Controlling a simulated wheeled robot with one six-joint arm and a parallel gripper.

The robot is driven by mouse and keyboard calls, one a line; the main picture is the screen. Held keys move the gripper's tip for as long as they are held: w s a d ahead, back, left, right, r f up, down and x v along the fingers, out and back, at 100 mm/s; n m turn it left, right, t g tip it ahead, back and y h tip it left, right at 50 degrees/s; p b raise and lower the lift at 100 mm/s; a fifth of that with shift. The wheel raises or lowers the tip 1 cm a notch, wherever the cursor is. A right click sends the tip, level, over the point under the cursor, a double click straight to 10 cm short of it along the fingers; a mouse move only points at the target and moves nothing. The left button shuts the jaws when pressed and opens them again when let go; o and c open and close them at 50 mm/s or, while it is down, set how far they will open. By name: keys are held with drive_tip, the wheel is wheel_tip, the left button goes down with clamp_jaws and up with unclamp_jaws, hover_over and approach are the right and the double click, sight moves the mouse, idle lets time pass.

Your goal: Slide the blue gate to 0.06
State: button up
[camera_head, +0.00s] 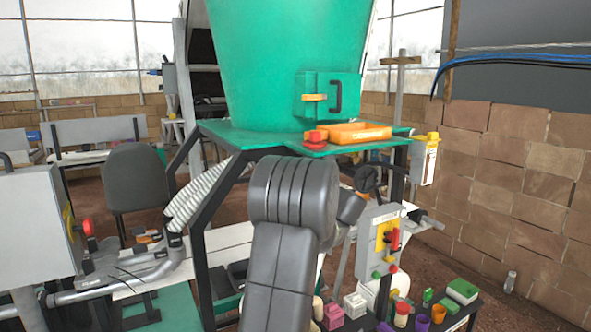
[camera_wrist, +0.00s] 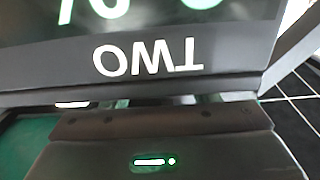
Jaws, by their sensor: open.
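I cannot make out a blue gate in either view. My dark grey arm stands in front of the green stand in the head view and hides what is behind it. My gripper's fingers do not show in the head view. I cannot pick them out in the wrist view, which is filled by a close dark panel (camera_wrist: 150,60) with the upside-down word "TWO". Below it is a dark part (camera_wrist: 165,150) with a small green light; I cannot tell if it is mine.
A green hopper (camera_head: 285,60) stands on a green shelf (camera_head: 250,138) with an orange tray (camera_head: 358,133). A grey switch box (camera_head: 378,240) with red and green knobs is at right. Several small coloured items stand on a low dark table. A brick wall (camera_head: 520,170) is at right.

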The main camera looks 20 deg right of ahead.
drive_tip(key=shift+p+x, duration=0.65)
drive_tip(key=shift+x, duration=0.65)
drive_tip(key=shift+c, duration=0.2)
drive_tip(key=c, duration=0.8)
